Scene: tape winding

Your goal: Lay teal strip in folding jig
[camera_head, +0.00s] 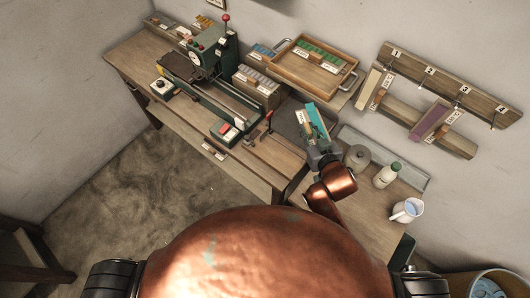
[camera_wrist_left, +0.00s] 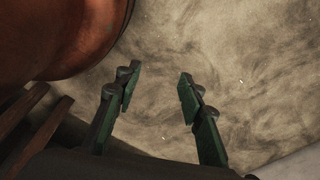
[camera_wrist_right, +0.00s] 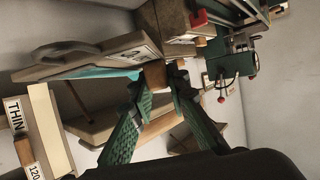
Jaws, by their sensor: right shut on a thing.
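The teal strip (camera_head: 318,121) is up at my right gripper (camera_head: 318,150), above the right part of the bench, with a white label beside it. In the right wrist view, the teal strip (camera_wrist_right: 108,73) runs left from a small wooden block (camera_wrist_right: 155,74). My right gripper (camera_wrist_right: 165,88) is shut on this block, its green pads at the block's sides. My left gripper (camera_wrist_left: 158,88) is open and empty over the floor in the left wrist view; the head view does not show it. I cannot tell for sure which bench fixture is the folding jig.
A green machine (camera_head: 212,52) and a long rail stand on the bench's left. A wooden tray (camera_head: 283,72) is at the back. A bottle (camera_head: 386,175), a round grey weight (camera_head: 357,157) and a jug (camera_head: 406,210) stand at right. Wall hooks hold cream and purple (camera_head: 430,121) strips.

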